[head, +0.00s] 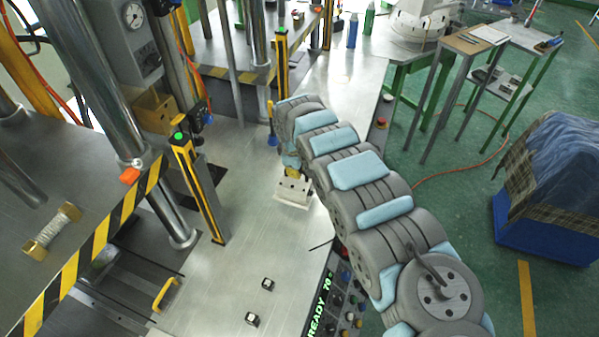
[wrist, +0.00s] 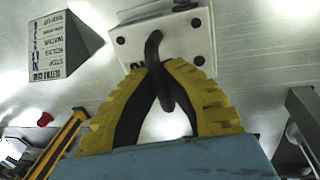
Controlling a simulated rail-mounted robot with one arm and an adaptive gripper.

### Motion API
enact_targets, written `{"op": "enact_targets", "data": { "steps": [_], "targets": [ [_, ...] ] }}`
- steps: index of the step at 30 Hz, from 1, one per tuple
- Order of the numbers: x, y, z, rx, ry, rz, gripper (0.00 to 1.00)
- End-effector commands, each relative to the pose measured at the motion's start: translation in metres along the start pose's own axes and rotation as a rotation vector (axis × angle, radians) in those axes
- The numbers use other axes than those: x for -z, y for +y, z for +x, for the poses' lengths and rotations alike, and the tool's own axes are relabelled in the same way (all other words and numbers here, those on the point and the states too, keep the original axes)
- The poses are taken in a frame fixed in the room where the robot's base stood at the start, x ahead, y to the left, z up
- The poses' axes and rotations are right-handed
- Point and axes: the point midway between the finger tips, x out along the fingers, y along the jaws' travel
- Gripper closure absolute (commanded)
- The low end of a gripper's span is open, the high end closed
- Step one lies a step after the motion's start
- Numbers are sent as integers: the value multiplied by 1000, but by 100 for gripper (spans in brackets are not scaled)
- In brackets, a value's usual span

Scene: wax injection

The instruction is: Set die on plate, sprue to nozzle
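The die is a pale metal block (head: 293,191) on the steel bench in the head view. In the wrist view the die (wrist: 190,50) shows screw holes and a dark curved handle (wrist: 154,48). My gripper (wrist: 160,68) has yellow ribbed fingers with black inner pads. Its fingertips meet around the handle, from both sides. In the head view my gripper (head: 292,171) is just above the die, partly hidden by my arm. I cannot tell whether the die rests on the bench or is slightly raised. I cannot make out the nozzle or the sprue hole.
A grey block with printed text (wrist: 66,50) stands left of the die in the wrist view. Black-yellow posts (head: 200,190) and presses stand at left. A lit READY panel (head: 320,303) edges the bench. Two small dark-topped blocks (head: 267,284) lie in front; bare bench lies between.

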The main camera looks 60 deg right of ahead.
Motion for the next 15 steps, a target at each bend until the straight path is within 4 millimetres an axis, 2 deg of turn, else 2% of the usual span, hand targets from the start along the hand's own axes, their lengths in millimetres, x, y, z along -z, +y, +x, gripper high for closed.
{"op": "enact_targets", "data": {
  "steps": [15],
  "targets": [
    [4,4,13,-6,-2,1,100]
  ]
}}
